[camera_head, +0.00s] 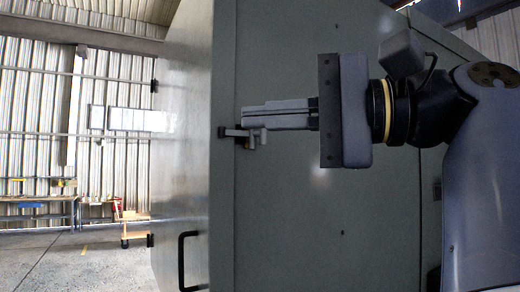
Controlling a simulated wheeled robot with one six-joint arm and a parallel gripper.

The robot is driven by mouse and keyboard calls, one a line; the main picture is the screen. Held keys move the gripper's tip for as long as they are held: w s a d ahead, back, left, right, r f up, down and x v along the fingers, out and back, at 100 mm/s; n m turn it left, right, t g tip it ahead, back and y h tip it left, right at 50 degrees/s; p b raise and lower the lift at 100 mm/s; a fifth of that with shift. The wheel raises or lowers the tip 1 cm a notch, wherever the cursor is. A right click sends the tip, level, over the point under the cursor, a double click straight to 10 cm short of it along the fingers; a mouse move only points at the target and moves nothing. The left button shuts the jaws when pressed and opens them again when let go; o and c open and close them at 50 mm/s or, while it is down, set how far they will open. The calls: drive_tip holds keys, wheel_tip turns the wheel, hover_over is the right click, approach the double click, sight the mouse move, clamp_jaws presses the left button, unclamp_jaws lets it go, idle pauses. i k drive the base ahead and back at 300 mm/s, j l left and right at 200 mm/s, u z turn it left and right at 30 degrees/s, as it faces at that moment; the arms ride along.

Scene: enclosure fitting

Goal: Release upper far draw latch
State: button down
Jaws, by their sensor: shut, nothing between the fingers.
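The draw latch (234,132) is a small dark and grey fitting at the front edge of the large grey-green enclosure (300,230), bridging the corner between its side panel and its front face. My gripper (247,112) is shut, with its fingers pointing left. Its fingertips overlap the right part of the latch, just above a small hooked piece of the latch (257,138). Whether the fingers touch the latch or are only in front of it, I cannot tell. Part of the latch is hidden behind the fingers.
A black handle (182,260) stands out from the front face at lower left. An orange cart (133,226) and workbenches (40,212) stand far off by a corrugated wall. Open floor (80,262) lies left of the enclosure.

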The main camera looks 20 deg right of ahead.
sight(251, 134)
drive_tip(key=i+l+z, duration=0.25)
drive_tip(key=i+l, duration=0.5)
